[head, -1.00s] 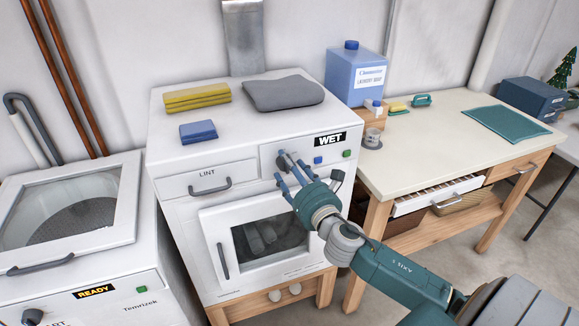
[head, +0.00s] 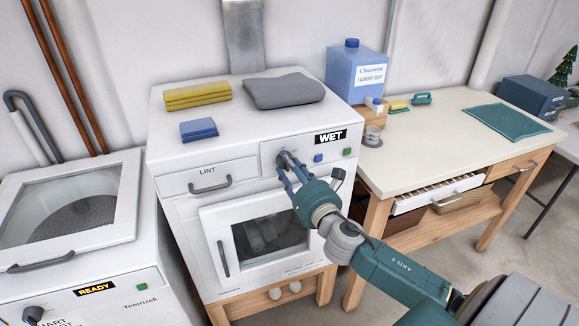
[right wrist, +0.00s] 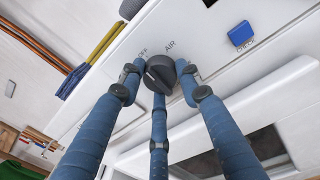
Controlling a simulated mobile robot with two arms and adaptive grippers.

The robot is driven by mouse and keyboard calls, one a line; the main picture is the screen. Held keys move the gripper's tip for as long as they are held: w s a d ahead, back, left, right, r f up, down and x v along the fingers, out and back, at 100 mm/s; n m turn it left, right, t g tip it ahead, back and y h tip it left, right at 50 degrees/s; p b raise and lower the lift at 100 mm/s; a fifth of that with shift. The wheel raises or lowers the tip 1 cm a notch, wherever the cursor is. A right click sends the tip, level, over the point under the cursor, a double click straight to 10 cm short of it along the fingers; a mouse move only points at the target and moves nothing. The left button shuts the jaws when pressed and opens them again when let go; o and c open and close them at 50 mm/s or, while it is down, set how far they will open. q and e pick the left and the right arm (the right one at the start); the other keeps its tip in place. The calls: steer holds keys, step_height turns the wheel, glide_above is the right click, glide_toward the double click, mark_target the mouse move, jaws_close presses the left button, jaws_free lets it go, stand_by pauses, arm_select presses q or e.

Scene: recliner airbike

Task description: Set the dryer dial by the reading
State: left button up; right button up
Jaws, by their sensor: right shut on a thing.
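The white dryer (head: 176,205) stands at centre with a dark dial (head: 284,158) on its front panel. The dryer's display (head: 330,137) reads "WET". My right gripper (head: 285,168) reaches the panel from the lower right, its blue fingers shut on the dial. In the right wrist view the dial (right wrist: 159,74) sits between the fingertips, with "OFF" and "AIR" printed near it; other markings are hidden by the fingers. My left gripper is not in view.
A blue button (head: 318,158) and a green button (head: 347,152) sit right of the dial. The lint drawer (head: 209,180) and door (head: 222,260) are shut. Folded cloths (head: 284,90) lie on top. A washer (head: 140,255) reading "READY" stands left, a workbench (head: 440,120) right.

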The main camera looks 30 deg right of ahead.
steer(key=shift+m, duration=0.3)
steer(key=m+h+p, duration=0.1)
steer(key=m+p, duration=0.2)
steer(key=m, duration=1.4)
steer(key=m+h+p, duration=0.1)
steer(key=m+p, duration=0.2)
steer(key=m, duration=1.5)
steer(key=shift+a+f+m+g, duration=0.2)
steer(key=shift+m+g, duration=0.1)
steer(key=shift+m, duration=0.3)
steer(key=shift+f, duration=0.15)
